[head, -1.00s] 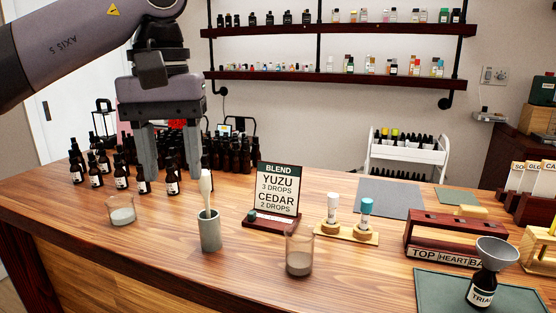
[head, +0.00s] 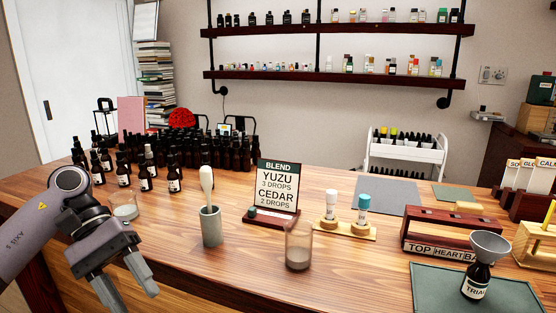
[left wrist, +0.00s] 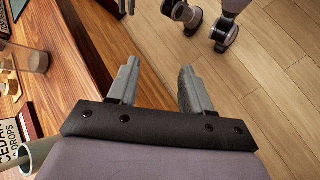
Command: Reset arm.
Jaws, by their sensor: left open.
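My left gripper (head: 134,292) is low at the left front of the counter in the head view, pointing down and forward. Its two fingers are apart with nothing between them. In the left wrist view the open fingers (left wrist: 156,88) hang over the counter's front edge and the wooden floor. The dropper (head: 206,180) with a pale bulb stands in a grey-green cup (head: 210,226), right of my gripper and apart from it. A glass (head: 124,207) stands just behind my left arm, partly hidden by it. My right gripper does not show in the head view.
The wooden counter (head: 180,262) holds a second glass (head: 299,246), a blend sign (head: 277,188), two droppers on a wooden stand (head: 358,231), and a bottle labelled TRIAL (head: 476,283) with a funnel on a green mat (head: 425,285). Many dark bottles (head: 174,172) crowd the back left.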

